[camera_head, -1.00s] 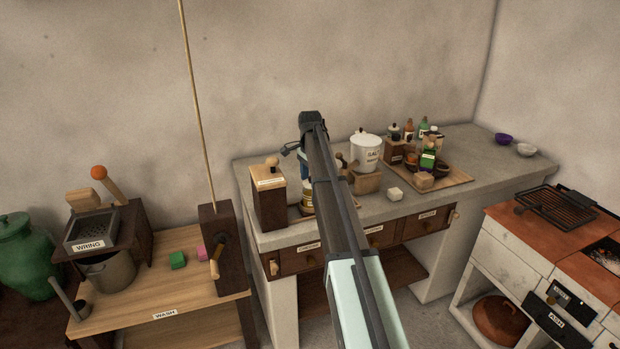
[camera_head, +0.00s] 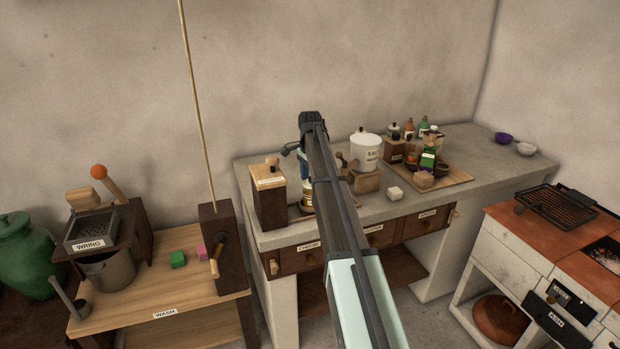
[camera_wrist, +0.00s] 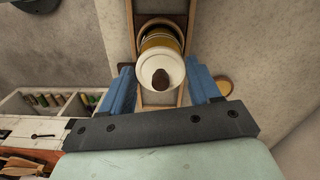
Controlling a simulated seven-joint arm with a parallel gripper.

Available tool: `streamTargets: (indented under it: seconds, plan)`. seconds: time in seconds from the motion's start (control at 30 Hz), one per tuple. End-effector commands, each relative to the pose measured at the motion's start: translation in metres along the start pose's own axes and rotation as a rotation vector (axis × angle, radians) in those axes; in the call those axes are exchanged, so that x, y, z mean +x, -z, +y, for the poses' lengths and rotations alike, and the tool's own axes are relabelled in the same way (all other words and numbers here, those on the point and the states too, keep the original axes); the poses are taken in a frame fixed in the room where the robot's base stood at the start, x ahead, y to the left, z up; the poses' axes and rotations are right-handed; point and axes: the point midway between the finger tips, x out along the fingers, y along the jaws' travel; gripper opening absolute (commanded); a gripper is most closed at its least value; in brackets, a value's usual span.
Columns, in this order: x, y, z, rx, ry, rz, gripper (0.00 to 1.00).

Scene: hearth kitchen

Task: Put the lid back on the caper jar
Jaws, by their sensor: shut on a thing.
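The caper jar, with a yellow-brown band, stands on a wooden tray in the wrist view (camera_wrist: 158,37); in the head view the jar (camera_head: 306,200) is partly hidden by my arm. The round white lid (camera_wrist: 148,66) with a dark brown knob is in line with the jar's top. My gripper (camera_wrist: 162,85) has its blue fingers on both sides of the lid, shut on it. In the head view my gripper (camera_head: 304,168) is above the jar and mostly hidden. I cannot tell whether the lid touches the rim or sits a little above it.
A wooden box (camera_head: 268,200) stands close at left of the jar. A white lidded crock (camera_head: 365,152) and a wooden block (camera_head: 366,182) are at right. A yellowish round thing (camera_wrist: 224,87) shows beside the right finger.

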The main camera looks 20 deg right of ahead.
Motion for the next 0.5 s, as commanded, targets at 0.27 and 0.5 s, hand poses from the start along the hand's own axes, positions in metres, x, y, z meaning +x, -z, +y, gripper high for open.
streamTargets:
  seconds: [0.27, 0.5]
  plan:
    - [0.0, 0.0, -0.0001, 0.0, 0.0, 0.0, 0.29]
    - [0.0, 0.0, 0.0, 0.0, 0.0, 0.0, 0.85]
